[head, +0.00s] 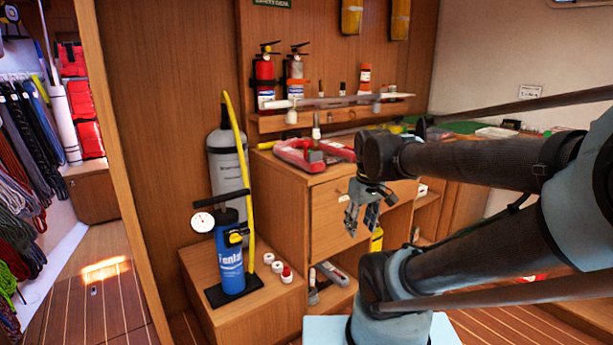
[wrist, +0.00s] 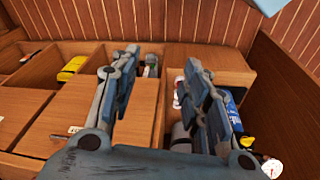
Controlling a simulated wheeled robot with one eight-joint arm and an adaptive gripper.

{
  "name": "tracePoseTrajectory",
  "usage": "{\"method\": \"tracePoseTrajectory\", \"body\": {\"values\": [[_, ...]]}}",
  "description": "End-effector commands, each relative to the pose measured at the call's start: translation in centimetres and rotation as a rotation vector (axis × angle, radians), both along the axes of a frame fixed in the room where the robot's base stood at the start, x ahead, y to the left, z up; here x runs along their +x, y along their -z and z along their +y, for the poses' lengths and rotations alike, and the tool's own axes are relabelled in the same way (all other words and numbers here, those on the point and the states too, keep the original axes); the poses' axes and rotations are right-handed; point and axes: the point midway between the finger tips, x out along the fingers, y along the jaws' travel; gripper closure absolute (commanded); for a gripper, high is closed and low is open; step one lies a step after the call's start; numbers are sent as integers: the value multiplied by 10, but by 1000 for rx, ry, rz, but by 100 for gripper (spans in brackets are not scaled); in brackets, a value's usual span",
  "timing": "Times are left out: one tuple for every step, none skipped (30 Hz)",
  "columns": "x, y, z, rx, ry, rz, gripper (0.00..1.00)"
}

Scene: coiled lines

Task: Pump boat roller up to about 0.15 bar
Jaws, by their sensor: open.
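A blue cylindrical pump (head: 229,262) stands upright on a black base on the low wooden box, with a round white gauge (head: 203,222) at its upper left. Its dial reading is too small to make out. In the wrist view the pump (wrist: 236,108) is partly hidden behind the right finger, and the gauge (wrist: 271,168) is at the lower right corner. I cannot tell which thing is the boat roller. My gripper (head: 361,218) is open and empty, pointing down in front of the wooden cabinet, right of the pump and apart from it. Its fingers (wrist: 160,62) also show in the wrist view.
A grey lettered cylinder (head: 226,160) and a yellow pole (head: 237,140) stand behind the pump. Small white and red caps (head: 278,267) sit beside it. A red object (head: 301,156) lies on the cabinet top (head: 330,174).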

Motion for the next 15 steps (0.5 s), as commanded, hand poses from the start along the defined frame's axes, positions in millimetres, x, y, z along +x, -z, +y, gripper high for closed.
{"method": "tracePoseTrajectory", "body": {"values": [[-12,11,-9,9,70,0,58],[-18,17,-13,14,108,1,58],[-25,24,-18,21,157,1,58],[-30,29,-22,25,190,2,58],[-35,34,-25,29,223,2,58],[-40,40,-28,35,259,2,58],[-44,44,-30,38,284,2,58],[-47,47,-31,41,305,2,58],[-50,51,-33,45,330,2,58],[-52,53,-34,46,344,2,58],[-54,55,-35,48,355,2,58],[-56,57,-36,50,367,2,58],[-56,58,-36,51,373,2,58],[-57,58,-36,51,377,2,58],[-57,59,-37,52,380,2,58]]}}
